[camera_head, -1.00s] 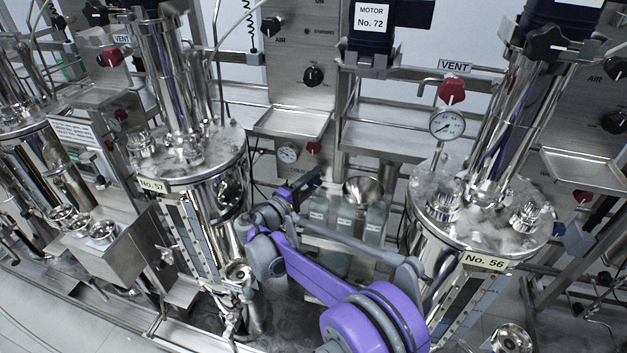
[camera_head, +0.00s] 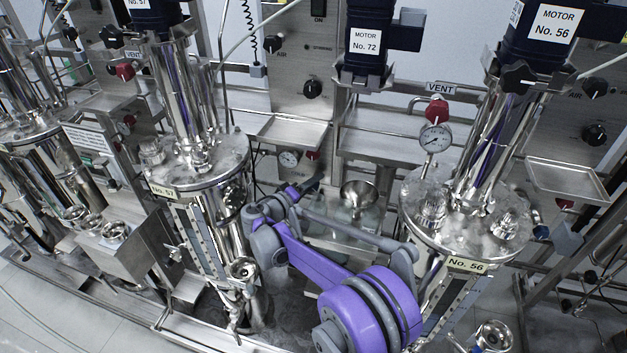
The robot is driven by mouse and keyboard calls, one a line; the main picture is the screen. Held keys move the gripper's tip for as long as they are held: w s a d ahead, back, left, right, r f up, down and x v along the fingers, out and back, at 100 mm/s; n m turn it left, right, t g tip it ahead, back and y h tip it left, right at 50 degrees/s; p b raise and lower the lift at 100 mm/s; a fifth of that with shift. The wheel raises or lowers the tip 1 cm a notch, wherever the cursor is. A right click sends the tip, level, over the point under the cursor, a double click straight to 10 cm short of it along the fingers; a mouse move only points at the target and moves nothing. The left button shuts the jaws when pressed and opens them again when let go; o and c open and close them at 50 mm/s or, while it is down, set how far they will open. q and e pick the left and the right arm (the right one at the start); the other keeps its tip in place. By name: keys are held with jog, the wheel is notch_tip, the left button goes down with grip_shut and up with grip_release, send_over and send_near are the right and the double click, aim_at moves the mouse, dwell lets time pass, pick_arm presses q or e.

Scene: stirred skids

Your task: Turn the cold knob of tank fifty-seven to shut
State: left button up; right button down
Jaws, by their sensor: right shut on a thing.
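My right arm comes in from the lower right in purple and grey. My right gripper (camera_head: 309,186) is just right of the tank, below a small red knob (camera_head: 312,155), and is shut on what looks like the cold knob. The gripper covers that knob, so its turn position cannot be read. My left gripper is not in view.
Tank fifty-six (camera_head: 465,215) stands to the right, with its own blue knob (camera_head: 540,231) and a pressure gauge (camera_head: 436,138). A steel funnel (camera_head: 359,194) is close right of my gripper. A steel tray (camera_head: 292,131) juts out above it.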

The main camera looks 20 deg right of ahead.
jog(key=shift+m+y, duration=0.3)
jog(key=shift+m, duration=0.1)
jog(key=shift+c, duration=2.2)
grip_release()
jog(key=p+v, duration=0.1)
jog(key=v, duration=0.9)
jog(key=shift+s+a, duration=0.2)
jog(key=shift+a, duration=0.15)
